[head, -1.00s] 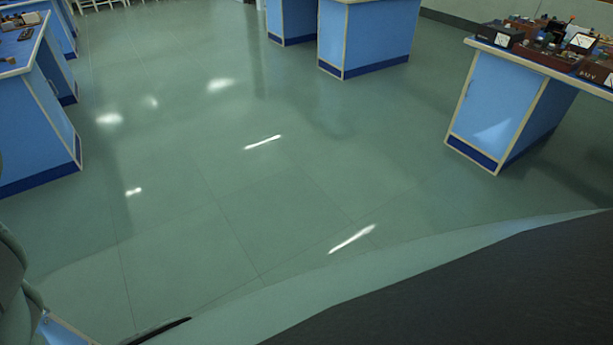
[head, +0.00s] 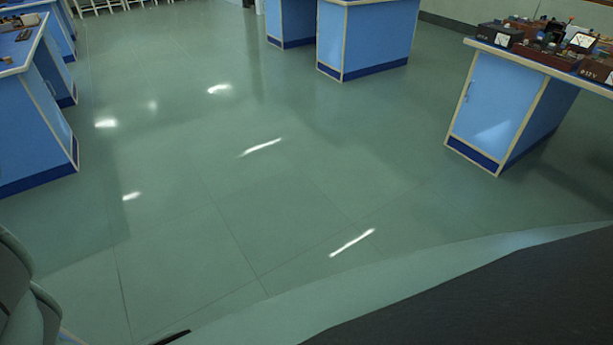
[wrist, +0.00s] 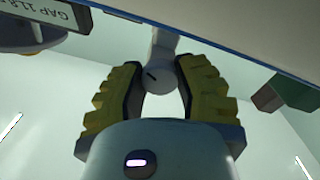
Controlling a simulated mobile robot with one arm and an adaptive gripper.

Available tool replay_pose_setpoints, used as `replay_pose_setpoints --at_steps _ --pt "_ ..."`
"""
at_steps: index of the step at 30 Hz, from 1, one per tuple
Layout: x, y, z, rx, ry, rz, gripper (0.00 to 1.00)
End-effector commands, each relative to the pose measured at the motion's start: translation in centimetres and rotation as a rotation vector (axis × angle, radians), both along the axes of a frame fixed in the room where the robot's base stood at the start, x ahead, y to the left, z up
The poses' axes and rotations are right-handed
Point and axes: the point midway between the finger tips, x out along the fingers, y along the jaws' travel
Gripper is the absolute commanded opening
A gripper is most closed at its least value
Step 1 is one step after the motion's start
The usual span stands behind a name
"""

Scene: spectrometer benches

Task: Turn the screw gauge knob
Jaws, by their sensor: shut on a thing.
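In the wrist view, the pale grey screw gauge knob (wrist: 157,82) has a short dark mark on its face. My gripper (wrist: 160,70), with yellow and black padded fingers, is shut on the knob, one finger on each side. A pale shaft rises behind the knob toward the bench edge. The knob and gripper are not in the head view.
In the wrist view, a dark green block (wrist: 290,92) is at the right, beside a pale bench edge (wrist: 230,35). In the head view, blue benches stand left, back and right (head: 500,105). The right bench carries meters (head: 580,42). The green floor (head: 250,200) between is clear.

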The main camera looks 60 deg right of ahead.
Motion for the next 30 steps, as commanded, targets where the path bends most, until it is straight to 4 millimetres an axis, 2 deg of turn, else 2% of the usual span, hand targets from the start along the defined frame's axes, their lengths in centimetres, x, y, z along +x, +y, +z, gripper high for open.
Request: replay_pose_setpoints --at_steps 1,6,30 --pt "-0.11 -0.01 -0.51 -0.022 -0.042 0.001 0.0" --pt "-0.08 -0.09 -0.64 -0.087 -0.19 0.001 0.0" --pt "-0.1 0.03 -0.57 -0.374 -0.896 0.002 0.0"
